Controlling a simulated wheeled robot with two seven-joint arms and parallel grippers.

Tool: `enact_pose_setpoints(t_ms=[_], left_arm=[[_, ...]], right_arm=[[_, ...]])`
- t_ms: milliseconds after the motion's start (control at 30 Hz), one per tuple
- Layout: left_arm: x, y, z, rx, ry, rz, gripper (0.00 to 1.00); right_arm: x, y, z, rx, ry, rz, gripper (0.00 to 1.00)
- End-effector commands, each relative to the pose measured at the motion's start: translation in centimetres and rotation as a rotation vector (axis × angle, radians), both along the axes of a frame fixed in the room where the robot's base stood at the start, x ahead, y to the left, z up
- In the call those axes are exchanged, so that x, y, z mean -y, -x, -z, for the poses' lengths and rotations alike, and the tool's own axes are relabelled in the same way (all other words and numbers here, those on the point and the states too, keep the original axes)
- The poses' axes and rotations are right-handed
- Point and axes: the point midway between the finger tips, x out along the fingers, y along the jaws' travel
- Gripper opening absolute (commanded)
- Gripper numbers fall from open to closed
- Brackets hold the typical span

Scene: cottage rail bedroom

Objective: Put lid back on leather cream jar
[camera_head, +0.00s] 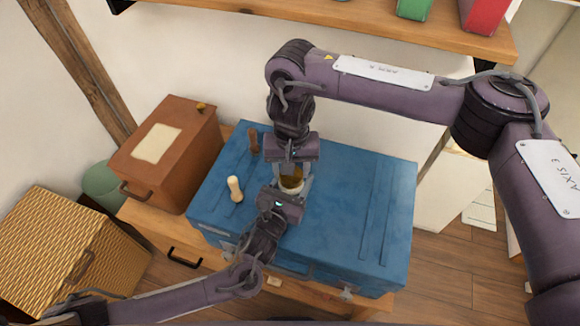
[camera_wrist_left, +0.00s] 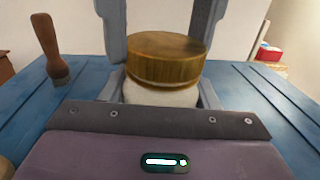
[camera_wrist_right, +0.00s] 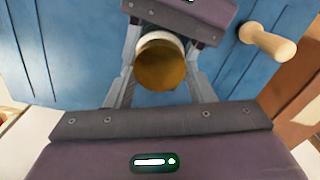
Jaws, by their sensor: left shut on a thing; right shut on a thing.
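The leather cream jar (camera_head: 291,184) has a white body, which also shows in the left wrist view (camera_wrist_left: 160,94). It is above the blue chest top. Its brown wood-look lid (camera_wrist_left: 165,58) is at the jar's mouth, with no clear gap in the left wrist view; whether it is fully seated I cannot tell. The lid also shows in the right wrist view (camera_wrist_right: 160,66). My left gripper (camera_head: 288,190) is shut on the jar body from the near side. My right gripper (camera_head: 293,172) comes from the far side, shut on the lid. Fingers partly hide both.
On the blue chest (camera_head: 345,190) stand a dark-handled brush (camera_head: 253,140) and a pale wooden-handled tool (camera_head: 235,189), left of the grippers. A brown box (camera_head: 185,160) stands left of the chest. A shelf (camera_head: 330,29) hangs behind. The chest's right side is clear.

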Motion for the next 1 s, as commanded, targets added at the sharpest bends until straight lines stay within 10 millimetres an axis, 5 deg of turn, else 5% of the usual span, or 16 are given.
enact_pose_setpoints(t_ms=[200,233,400,667,1000], left_arm=[[0.0,0.1,0.1,-0.003,-0.003,0.0,0.0],[0.0,0.1,0.1,-0.003,-0.003,0.0,0.0],[0.0,0.1,0.1,-0.003,-0.003,0.0,0.0],[0.0,0.1,0.1,-0.002,-0.002,0.0,0.0],[0.0,0.0,0.1,-0.002,-0.002,0.0,0.0]], right_arm=[[0.0,-0.1,-0.1,0.002,-0.001,0.1,0.28],[0.0,-0.1,-0.1,0.002,0.0,0.099,0.52],[0.0,0.0,0.0,0.001,0.0,0.098,0.71],[0.0,0.0,-0.2,0.001,0.0,0.096,0.71],[0.1,-0.1,-4.1,0.003,0.001,0.094,0.71]])
